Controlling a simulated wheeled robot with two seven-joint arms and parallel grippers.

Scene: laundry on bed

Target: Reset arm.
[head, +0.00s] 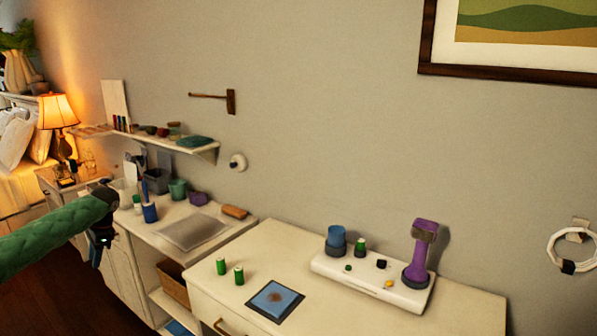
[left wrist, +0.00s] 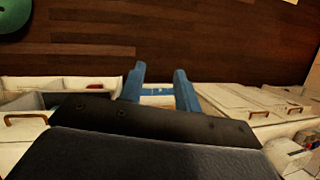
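My left arm (head: 50,236) in its green sleeve comes in from the left in the head view. My left gripper (head: 100,252) hangs pointing down in front of the left cabinet, clear of its top. In the left wrist view its two blue fingers (left wrist: 159,75) stand apart, with nothing held between them. A pale shelf and the wooden floor (left wrist: 200,35) show beyond the fingers. My right arm and gripper are not in view.
A white cabinet (head: 300,246) holds two green bottles, a blue square pad (head: 275,301) and a white stand (head: 385,287) with a purple device (head: 420,258). The left cabinet bears cups and a grey mat (head: 190,232). A wall shelf (head: 160,142) is above it.

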